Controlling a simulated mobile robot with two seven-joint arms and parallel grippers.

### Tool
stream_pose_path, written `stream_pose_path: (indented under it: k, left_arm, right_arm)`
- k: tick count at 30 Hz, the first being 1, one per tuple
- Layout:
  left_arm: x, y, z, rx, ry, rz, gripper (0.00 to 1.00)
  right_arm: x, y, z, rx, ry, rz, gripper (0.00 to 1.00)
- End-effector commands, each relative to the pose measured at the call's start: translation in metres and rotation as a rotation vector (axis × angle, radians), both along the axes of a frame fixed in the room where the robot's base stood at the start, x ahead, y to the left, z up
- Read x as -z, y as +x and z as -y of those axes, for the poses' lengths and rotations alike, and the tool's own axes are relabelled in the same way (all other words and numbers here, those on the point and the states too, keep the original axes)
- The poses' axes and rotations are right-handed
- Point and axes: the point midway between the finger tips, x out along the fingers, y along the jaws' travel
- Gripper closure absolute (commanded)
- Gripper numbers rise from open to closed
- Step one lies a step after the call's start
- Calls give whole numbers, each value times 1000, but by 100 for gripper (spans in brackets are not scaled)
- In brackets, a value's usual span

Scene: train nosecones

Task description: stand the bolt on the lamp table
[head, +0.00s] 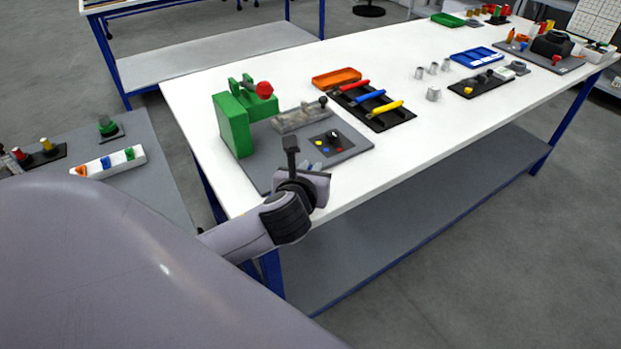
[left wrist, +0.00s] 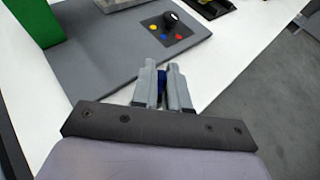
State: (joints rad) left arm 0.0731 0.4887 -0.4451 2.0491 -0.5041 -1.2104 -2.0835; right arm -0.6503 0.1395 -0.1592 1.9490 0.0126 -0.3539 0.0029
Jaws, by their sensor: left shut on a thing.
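My left gripper (head: 303,181) is over the near left edge of the white table (head: 190,100), beside a grey board (head: 262,160). It also shows in the left wrist view (left wrist: 163,88), its fingers shut on a small dark blue thing (left wrist: 161,86). The fingers hide most of this thing, so I cannot tell its full shape or whether it is the bolt. A lower grey table (head: 165,165) stands at the left. I cannot tell for sure which table is the lamp table. My right gripper is not in view.
A green press-like block (head: 233,125) and a button panel (head: 331,143) stand on the grey board. A black tray (head: 391,124) of coloured handles lies beyond. On the grey table are a white tray (head: 107,162) of coloured blocks and a green knob (head: 106,124).

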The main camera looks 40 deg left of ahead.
Motion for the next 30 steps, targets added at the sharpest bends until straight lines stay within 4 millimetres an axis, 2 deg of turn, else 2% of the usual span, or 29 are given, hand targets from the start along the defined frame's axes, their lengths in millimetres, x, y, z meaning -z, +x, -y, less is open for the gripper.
stream_pose_path:
  k: [1,5,16,17,18,19,30]
  left_arm:
    - [10,0,0,-1,0,-5,100]
    - [23,0,0,-1,0,-2,100]
    - [27,0,0,0,1,0,100]
    - [27,0,0,0,0,0,80]
    - [27,0,0,0,0,0,67]
    - [27,0,0,0,0,0,58]
    - [24,-1,0,0,0,0,58]
  right_arm:
    - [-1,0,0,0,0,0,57]
    - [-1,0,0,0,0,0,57]
    - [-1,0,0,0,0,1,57]
    - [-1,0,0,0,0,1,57]
    - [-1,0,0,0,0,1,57]
    - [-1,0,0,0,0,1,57]
    - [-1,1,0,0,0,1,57]
